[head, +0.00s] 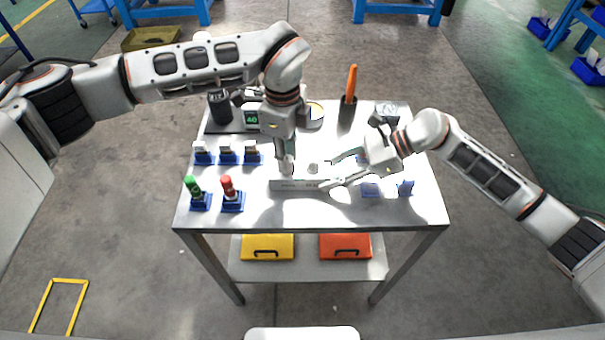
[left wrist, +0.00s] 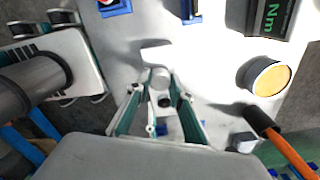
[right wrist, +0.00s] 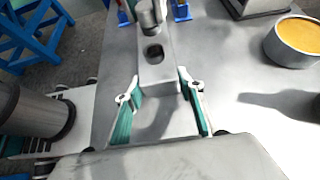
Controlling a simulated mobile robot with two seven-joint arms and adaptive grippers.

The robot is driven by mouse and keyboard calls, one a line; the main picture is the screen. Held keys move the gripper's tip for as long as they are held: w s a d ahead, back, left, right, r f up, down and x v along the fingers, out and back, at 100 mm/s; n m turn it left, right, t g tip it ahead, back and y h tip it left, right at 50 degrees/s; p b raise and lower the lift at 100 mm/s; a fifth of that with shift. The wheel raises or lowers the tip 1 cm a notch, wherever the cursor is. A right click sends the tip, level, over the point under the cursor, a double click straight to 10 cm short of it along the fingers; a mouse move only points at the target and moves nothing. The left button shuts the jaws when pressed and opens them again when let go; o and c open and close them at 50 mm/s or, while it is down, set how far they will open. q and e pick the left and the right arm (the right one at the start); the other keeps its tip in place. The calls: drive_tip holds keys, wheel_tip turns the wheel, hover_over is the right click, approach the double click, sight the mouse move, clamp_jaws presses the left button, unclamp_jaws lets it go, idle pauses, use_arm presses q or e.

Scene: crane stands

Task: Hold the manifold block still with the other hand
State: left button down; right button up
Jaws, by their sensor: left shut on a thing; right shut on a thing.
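The grey manifold block (head: 288,185) lies on the middle of the table. My right gripper (head: 335,182) is shut on its right end; in the right wrist view the block (right wrist: 158,75) runs between the two green-padded fingers (right wrist: 160,100), with a dark hole in its top. My left gripper (head: 287,155) points down over the block's left part and is shut on a small silver cylindrical fitting (left wrist: 160,76). The fitting also shows at the block's far end in the right wrist view (right wrist: 150,14). Whether it is seated in the block is hidden.
A display device (head: 251,119), an orange-handled tool (head: 351,85) and a yellow-topped tin (left wrist: 268,77) stand behind. The front edge is clear.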

use_arm(q)
drive_tip(key=shift+r, duration=0.1)
drive_tip(key=n, duration=0.5)
idle(0.3)
drive_tip(key=c, duration=1.7)
unclamp_jaws()
drive_tip(key=shift+c, duration=0.9)
